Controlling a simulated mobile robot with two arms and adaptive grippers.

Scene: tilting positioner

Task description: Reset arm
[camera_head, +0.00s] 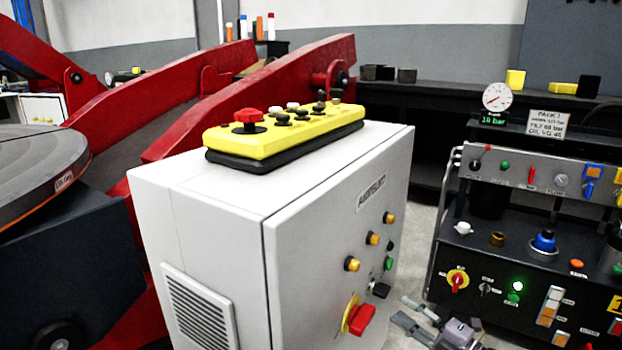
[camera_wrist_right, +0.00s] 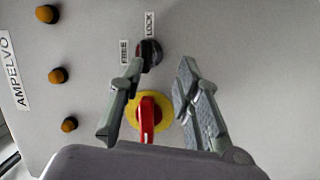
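The grey control cabinet (camera_head: 210,220) stands in the middle of the head view. On its right face are a black FREE/LOCK selector knob (camera_head: 380,290) and a red rotary handle (camera_head: 362,319) on a yellow disc. In the right wrist view the selector knob (camera_wrist_right: 150,52) sits by the left fingertip, with FREE and LOCK labels beside it. The red handle (camera_wrist_right: 147,118) stands upright between the fingers in that view. My right gripper (camera_head: 406,312) is open and faces the cabinet panel; its fingers (camera_wrist_right: 160,68) hold nothing. My left gripper is not in view.
A yellow pendant (camera_head: 285,132) with a red mushroom button lies on the cabinet top. Amber buttons (camera_head: 352,264) line the panel. A control console (camera_head: 530,225) with a gauge (camera_head: 497,97) stands at right. Red positioner arms (camera_head: 150,85) and a round table (camera_head: 35,165) are at left.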

